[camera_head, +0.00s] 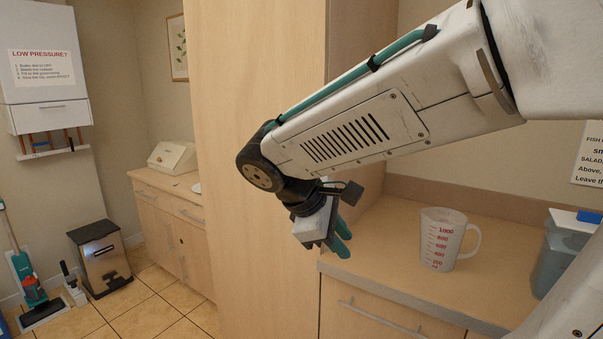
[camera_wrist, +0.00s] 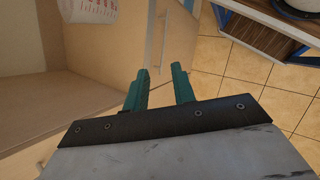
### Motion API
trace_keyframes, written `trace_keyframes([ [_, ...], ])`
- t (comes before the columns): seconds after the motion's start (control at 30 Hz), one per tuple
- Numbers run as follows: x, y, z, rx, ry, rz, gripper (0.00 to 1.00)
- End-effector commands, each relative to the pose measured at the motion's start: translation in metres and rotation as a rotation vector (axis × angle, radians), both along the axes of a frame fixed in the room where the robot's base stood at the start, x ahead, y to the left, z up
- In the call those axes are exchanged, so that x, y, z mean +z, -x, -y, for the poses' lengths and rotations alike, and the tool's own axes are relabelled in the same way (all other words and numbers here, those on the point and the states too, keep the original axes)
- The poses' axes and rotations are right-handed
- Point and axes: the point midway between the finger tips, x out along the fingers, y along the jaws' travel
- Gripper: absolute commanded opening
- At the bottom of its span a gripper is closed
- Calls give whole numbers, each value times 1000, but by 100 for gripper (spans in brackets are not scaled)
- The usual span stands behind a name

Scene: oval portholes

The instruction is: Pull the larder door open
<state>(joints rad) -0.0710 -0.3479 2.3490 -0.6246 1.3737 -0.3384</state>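My gripper (camera_head: 342,239) hangs beside the larder's right face, above the counter edge. In the wrist view its teal fingers (camera_wrist: 161,76) are apart, with nothing clearly held between them. The bar looks ahead of the fingers; I cannot tell whether they touch it.
A drawer handle (camera_head: 378,318) sticks out below.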

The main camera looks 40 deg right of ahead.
Motion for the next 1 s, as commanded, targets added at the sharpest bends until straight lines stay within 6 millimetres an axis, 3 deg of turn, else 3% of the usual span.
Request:
trace_keyframes([
  [0.1,13,-56,23,194,219,-192,26],
  [0.2,24,-106,33,343,401,-346,26],
  [0.4,35,-196,30,560,705,-602,26],
  [0.5,36,-224,23,621,804,-680,26],
  [0.6,36,-241,19,652,862,-725,26],
  [0.73,36,-249,24,664,888,-743,26],
  [1.0,36,-254,67,661,886,-743,26],
])
